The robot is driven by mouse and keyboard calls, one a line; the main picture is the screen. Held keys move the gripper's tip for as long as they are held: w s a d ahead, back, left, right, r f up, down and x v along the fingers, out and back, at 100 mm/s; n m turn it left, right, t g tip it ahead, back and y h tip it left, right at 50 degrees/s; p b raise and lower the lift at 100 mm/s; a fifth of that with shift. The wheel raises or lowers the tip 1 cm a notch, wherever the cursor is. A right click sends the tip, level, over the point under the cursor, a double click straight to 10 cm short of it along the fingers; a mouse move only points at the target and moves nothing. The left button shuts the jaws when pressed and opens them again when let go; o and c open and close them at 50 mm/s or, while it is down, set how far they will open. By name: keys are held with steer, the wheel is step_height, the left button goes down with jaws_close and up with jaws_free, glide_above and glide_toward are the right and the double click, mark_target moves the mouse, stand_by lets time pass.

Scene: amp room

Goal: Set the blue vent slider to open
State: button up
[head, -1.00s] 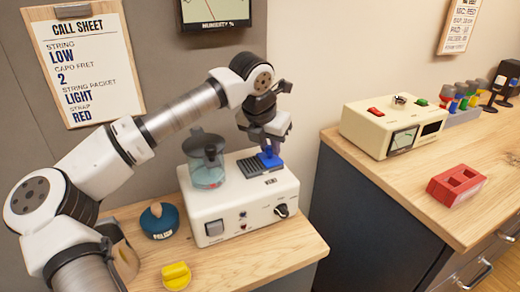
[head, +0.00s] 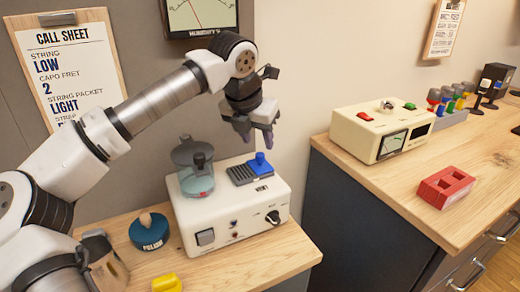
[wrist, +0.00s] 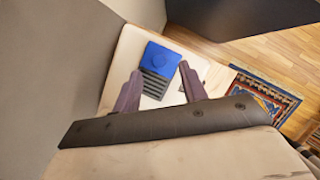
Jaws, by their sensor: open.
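The vent slider is a blue plate with a round knob (head: 260,166) on top of the cream humidifier unit (head: 238,224). It sits at the right end of the vent, and the dark slatted grille (head: 241,175) lies uncovered to its left. In the wrist view the blue slider (wrist: 158,56) is at the far end, with the bare slats (wrist: 158,86) nearer. My gripper (head: 257,138) is open and empty, above the slider and apart from it. Its fingertips (wrist: 161,73) frame the vent in the wrist view.
A clear water tank (head: 196,182) stands on the unit left of the grille. A blue pot (head: 152,231) and a yellow object (head: 167,283) are on the wooden top. A gap separates this top from the right counter, which holds a cream meter box (head: 382,131) and a red block (head: 446,187).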

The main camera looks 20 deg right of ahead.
steer(key=v, duration=0.8)
steer(key=shift+r, duration=0.25)
steer(key=shift+s, duration=0.1)
